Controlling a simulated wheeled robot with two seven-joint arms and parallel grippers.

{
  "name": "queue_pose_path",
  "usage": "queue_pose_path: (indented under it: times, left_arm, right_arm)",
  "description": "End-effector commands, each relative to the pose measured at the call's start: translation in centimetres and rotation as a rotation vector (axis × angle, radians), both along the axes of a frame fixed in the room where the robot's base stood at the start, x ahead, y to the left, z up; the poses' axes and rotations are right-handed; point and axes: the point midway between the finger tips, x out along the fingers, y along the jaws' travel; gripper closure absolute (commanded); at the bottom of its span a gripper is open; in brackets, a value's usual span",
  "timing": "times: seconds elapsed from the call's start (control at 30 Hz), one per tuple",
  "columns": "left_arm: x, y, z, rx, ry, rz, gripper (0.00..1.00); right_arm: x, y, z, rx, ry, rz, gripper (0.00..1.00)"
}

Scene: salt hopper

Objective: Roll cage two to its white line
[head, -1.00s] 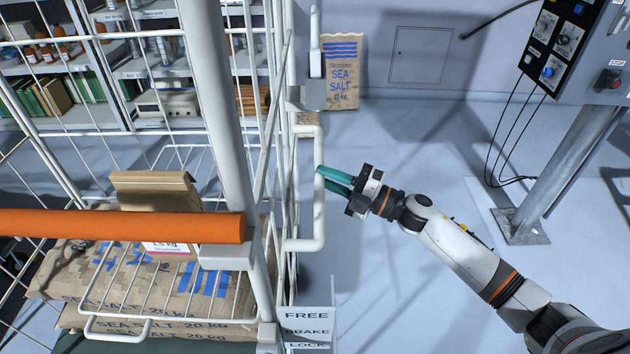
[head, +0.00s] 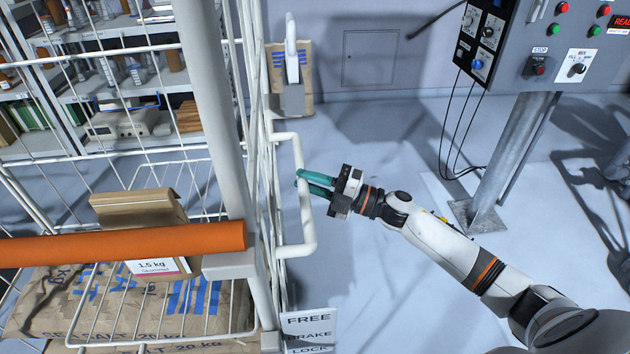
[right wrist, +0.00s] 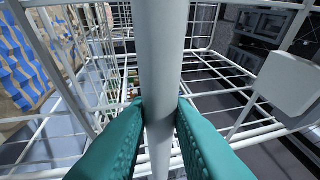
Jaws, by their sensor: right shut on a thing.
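A white wire roll cage (head: 225,120) fills the left of the head view, with an orange bar (head: 110,248) across its near side. I cannot read a number on it. My right gripper (head: 306,182) is shut on the white upright handle (head: 309,228) on the cage's right side. In the right wrist view its teal fingers (right wrist: 158,125) close on both sides of the white tube (right wrist: 161,60). The cage holds salt sacks (head: 45,300) and a tilted brown carton (head: 140,212). No white floor line can be made out. My left gripper is out of view.
A FREE, BRAKE, LOCK sign (head: 308,332) is low at the cage's right corner. Shelves (head: 100,95) stand behind the cage. A control panel (head: 550,45) on a metal post (head: 510,155) stands at right. Open floor (head: 370,130) lies between cage and post.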

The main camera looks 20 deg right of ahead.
Motion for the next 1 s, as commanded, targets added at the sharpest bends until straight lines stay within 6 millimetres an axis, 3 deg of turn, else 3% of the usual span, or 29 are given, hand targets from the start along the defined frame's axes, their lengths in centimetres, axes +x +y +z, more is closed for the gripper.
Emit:
queue_pose_path:
  times: [0.03, 0.2, 0.23, 0.37, 0.73, 1.0]
  left_arm:
    - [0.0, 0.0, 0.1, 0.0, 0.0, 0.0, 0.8]
    - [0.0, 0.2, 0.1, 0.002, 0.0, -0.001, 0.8]
    - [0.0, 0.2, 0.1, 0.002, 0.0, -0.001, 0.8]
    - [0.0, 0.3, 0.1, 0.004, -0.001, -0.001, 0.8]
    - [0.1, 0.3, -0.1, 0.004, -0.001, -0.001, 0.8]
    - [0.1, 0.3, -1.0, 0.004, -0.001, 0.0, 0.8]
  right_arm:
    - [0.1, 0.3, 0.9, 0.01, -0.015, 0.007, 1.0]
    - [0.0, 0.4, 0.9, 0.01, -0.015, 0.009, 1.0]
    - [0.0, 0.4, 0.9, 0.01, -0.015, 0.009, 0.79]
    - [0.0, 0.3, 0.8, 0.009, -0.014, 0.009, 0.59]
    - [-0.4, -0.3, 0.1, 0.003, -0.007, 0.006, 0.59]
    - [-3.7, -4.0, -1.1, 0.001, -0.004, 0.007, 0.59]
